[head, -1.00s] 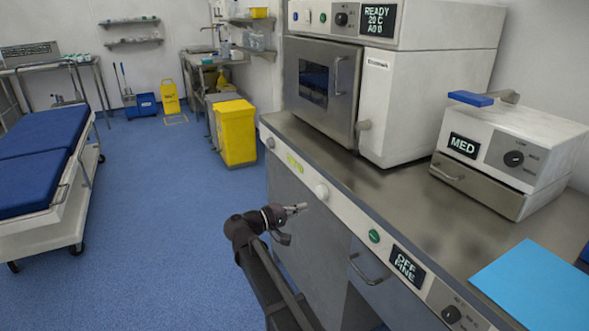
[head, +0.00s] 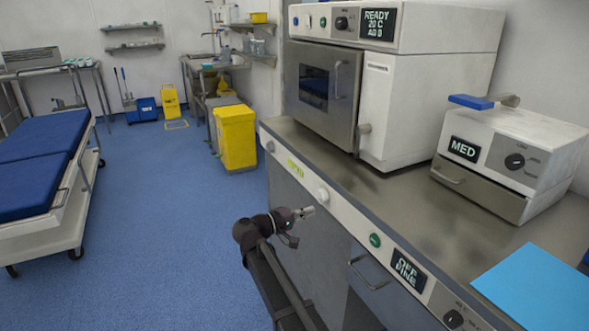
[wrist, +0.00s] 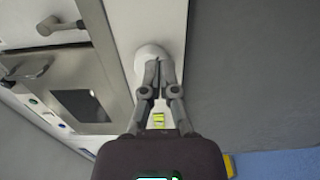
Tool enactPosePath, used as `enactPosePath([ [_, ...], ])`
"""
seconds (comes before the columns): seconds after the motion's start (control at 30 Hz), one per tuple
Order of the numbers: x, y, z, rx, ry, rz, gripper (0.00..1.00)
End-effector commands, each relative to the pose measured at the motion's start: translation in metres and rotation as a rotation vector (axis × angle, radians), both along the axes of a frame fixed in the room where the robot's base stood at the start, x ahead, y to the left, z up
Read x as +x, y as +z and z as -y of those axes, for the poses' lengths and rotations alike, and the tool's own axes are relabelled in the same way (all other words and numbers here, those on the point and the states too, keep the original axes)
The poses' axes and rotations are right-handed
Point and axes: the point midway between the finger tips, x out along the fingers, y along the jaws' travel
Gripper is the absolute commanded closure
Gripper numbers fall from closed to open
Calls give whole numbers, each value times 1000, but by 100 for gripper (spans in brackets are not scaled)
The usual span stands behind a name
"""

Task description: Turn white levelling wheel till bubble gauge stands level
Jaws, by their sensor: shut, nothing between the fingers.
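The white levelling wheel (head: 322,194) is a round knob on the pale front strip of the steel counter. The yellow-green bubble gauge (head: 295,167) sits on the same strip, to the wheel's upper left; its bubble is too small to read. My gripper (head: 308,212) is just below and left of the wheel in the head view, its fingers shut and empty. In the wrist view, my fingertips (wrist: 157,64) overlap the lower right part of the wheel (wrist: 148,54). I cannot tell whether they touch it. The gauge (wrist: 158,120) shows between the finger links there.
A green button (head: 375,240), a display and a drawer handle (head: 368,277) lie to the right on the counter front. A steam-cabinet-like appliance (head: 410,110) stands above. Blue floor is open left, beside the bed (head: 40,160).

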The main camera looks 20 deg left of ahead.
Motion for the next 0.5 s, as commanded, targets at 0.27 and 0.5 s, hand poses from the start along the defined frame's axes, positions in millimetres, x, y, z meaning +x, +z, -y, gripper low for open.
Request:
enactPosePath([
  [0.27, 21, 0, 18, 0, -2, 0, 100],
  [0.5, 32, 0, 27, 0, 0, 0, 100],
])
